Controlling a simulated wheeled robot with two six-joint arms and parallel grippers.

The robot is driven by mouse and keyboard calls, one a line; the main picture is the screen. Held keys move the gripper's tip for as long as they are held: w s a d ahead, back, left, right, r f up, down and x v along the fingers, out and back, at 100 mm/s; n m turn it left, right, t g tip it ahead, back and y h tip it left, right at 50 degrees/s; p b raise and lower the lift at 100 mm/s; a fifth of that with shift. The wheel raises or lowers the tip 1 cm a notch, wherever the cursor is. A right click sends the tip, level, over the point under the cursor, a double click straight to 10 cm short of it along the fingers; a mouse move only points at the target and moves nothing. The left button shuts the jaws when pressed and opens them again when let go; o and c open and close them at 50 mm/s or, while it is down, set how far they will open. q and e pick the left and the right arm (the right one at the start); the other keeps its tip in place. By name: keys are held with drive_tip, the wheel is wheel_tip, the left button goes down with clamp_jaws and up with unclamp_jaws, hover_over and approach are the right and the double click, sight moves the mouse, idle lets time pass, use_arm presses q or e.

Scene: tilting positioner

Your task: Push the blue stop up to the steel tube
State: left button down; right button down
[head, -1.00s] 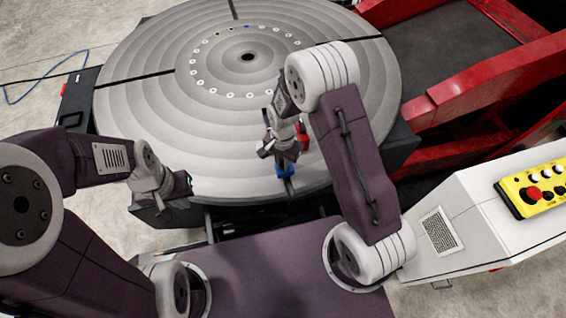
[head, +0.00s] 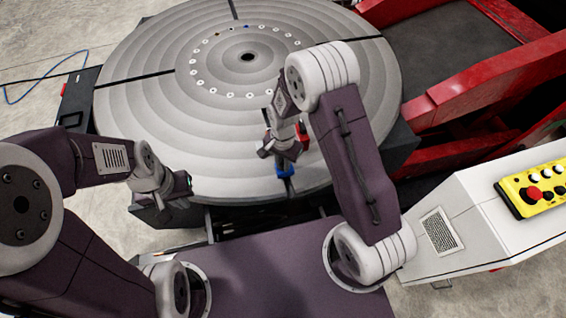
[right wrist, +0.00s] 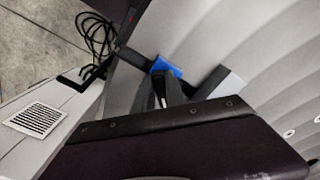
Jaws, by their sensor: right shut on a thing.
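The blue stop (head: 285,170) sits near the front rim of the round grey table, in a dark radial slot. My right gripper (head: 281,155) is right at it, shut on it. In the right wrist view the blue stop (right wrist: 168,68) shows just beyond the dark fingers (right wrist: 166,88), which partly cover it. A grey block-like piece (right wrist: 220,82) beside the fingers may be the steel tube; I cannot tell for sure. I cannot pick the tube out in the head view, where my right gripper and arm cover that area. My left gripper (head: 187,184) is off the table's front left; its jaw opening is unclear.
The round table (head: 150,110) has radial slots and a ring of small holes. A red part (head: 302,138) shows behind my right gripper. Red frame beams (head: 480,85) stand at the right. A white cabinet with a yellow button panel (head: 535,190) stands front right.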

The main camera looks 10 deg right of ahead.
drive_tip(key=shift+w, duration=0.15)
drive_tip(key=shift+w, duration=1.25)
drive_tip(key=shift+w+a, duration=0.1)
drive_tip(key=shift+w, duration=0.55)
drive_tip(key=shift+m, duration=0.5)
idle(0.5)
drive_tip(key=shift+w, duration=0.75)
